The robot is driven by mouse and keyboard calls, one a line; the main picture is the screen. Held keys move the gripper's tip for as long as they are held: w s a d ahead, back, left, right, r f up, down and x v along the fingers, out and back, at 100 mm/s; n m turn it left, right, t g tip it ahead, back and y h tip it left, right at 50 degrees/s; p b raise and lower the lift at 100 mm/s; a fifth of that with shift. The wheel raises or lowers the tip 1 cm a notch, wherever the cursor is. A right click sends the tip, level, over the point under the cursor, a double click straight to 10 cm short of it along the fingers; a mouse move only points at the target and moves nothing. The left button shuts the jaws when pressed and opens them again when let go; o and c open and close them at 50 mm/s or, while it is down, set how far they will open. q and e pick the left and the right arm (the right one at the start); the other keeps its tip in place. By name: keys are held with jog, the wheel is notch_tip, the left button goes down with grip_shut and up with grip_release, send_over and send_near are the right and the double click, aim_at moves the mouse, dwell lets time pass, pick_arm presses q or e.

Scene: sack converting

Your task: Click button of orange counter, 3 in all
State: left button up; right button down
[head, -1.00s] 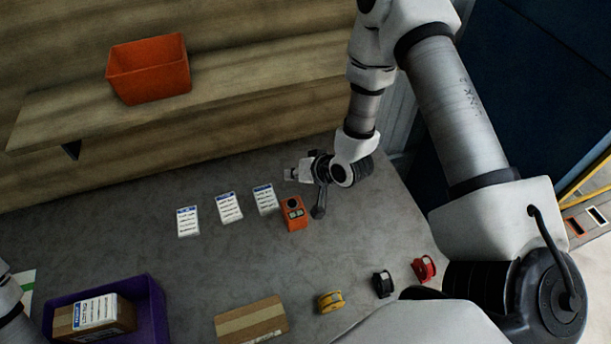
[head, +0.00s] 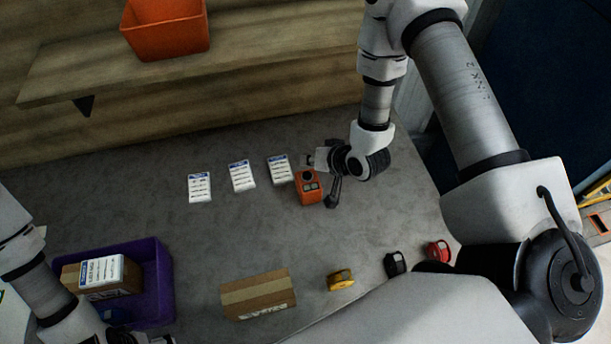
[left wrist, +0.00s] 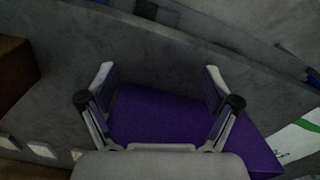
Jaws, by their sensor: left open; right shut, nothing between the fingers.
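The orange counter (head: 309,188), a small box with a dark round part and small light-coloured parts on top, lies on the grey table right of the paper cards. My right gripper (head: 333,198) is shut and empty, pointing down just right of the counter. Whether it touches the counter or the table cannot be told. My left arm comes in at the bottom left near the purple bin (head: 165,270), its gripper largely cut off by the frame edge. In the left wrist view my left gripper (left wrist: 160,85) is open, with purple bin surface behind its fingers.
Several labelled cards (head: 242,176) lie left of the counter. A cardboard box (head: 258,296) and yellow (head: 341,280), black (head: 395,264) and red (head: 438,252) spools lie in front. An orange bin (head: 165,28) stands on the wooden shelf (head: 250,45). Mid-table is clear.

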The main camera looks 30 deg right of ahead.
aim_at(309, 176)
pick_arm(q)
notch_tip(309, 176, down, 2)
jog(key=shift+f+b, duration=0.2)
jog(key=shift+b, duration=0.55)
pick_arm(e)
jog(key=f, duration=0.3)
jog(key=shift+w+d, duration=0.1)
jog(key=shift+w, duration=0.15)
pick_arm(q)
jog(key=shift+f, duration=0.1)
pick_arm(e)
jog(key=shift+s+f, duration=0.1)
jog(key=shift+f, duration=0.1)
pick_arm(q)
jog(key=shift+s, duration=0.3)
pick_arm(e)
jog(key=shift+s+r, duration=0.2)
jog(key=shift+s, duration=0.05)
pick_arm(q)
jog(key=shift+w, duration=0.1)
pick_arm(e)
jog(key=shift+w, duration=0.1)
jog(key=shift+w+f, duration=0.1)
jog(key=shift+f, duration=0.1)
pick_arm(q)
jog(key=shift+f+b, duration=0.3)
jog(key=shift+b, duration=0.2)
pick_arm(e)
jog(key=shift+f, duration=0.3)
